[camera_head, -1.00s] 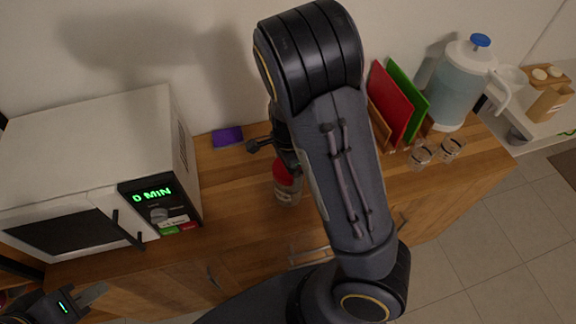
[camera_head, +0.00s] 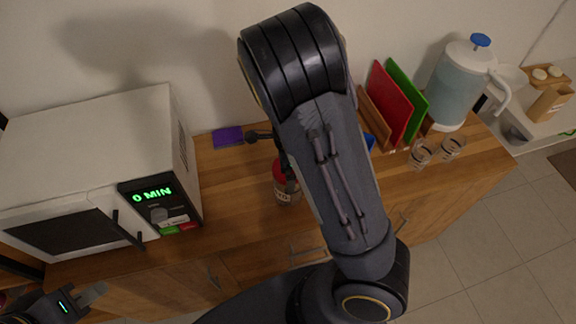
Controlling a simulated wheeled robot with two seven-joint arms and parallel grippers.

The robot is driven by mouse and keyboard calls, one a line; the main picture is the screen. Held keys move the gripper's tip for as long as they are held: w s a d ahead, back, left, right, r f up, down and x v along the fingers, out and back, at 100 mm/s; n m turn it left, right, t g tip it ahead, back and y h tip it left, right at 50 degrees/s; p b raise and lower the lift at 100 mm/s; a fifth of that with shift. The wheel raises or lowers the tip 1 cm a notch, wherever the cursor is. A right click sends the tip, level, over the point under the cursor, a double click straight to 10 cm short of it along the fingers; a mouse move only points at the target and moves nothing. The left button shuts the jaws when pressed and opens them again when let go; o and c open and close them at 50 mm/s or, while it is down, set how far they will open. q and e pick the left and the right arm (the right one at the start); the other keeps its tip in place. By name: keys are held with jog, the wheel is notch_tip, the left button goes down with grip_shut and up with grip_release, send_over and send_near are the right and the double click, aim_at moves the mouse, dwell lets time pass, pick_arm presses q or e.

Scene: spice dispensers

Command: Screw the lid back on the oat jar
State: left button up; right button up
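The oat jar (camera_head: 284,199) stands upright on the wooden counter, right of the microwave. Its red lid (camera_head: 279,172) shows at the jar's top; whether it is seated cannot be told. My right arm comes over the middle of the view and covers the jar's right side. Dark parts of my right gripper (camera_head: 290,178) are at the lid and overlap it; its fingertips are mostly hidden, so its grip is unclear. My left gripper (camera_head: 93,294) is at the lower left, in front of the microwave and away from the jar, with nothing visible in it.
A white microwave (camera_head: 90,150) stands on the left of the counter (camera_head: 235,185). A purple sponge (camera_head: 228,136) lies behind the jar. Red (camera_head: 391,100) and green (camera_head: 409,95) boards, a water pitcher (camera_head: 458,85) and two glasses (camera_head: 420,153) are at the right.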

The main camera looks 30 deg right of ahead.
notch_tip(320, 180, up, 8)
jog(key=shift+f, duration=0.1)
dwell(0.5)
jog(key=shift+s+a+f, duration=0.1)
jog(key=shift+s+f, duration=0.05)
jog(key=shift+s, duration=0.1)
jog(key=s+n+y, duration=0.1)
jog(key=a+n, duration=0.1)
jog(key=s+n+y+b, duration=0.1)
jog(key=shift+s+a+f+y, duration=0.25)
jog(key=shift+s+y, duration=0.05)
jog(key=shift+s, duration=0.05)
jog(key=s+a+r+n+t+y+b, duration=0.1)
jog(key=s+r+n+t, duration=0.4)
jog(key=s+n, duration=0.9)
jog(key=a+r+n+b, duration=0.1)
jog(key=n+b, duration=0.1)
jog(key=n, duration=0.1)
jog(key=shift+a+r+n+t, duration=0.15)
jog(key=shift+r+n+t, duration=0.15)
jog(key=shift+r+n, duration=0.1)
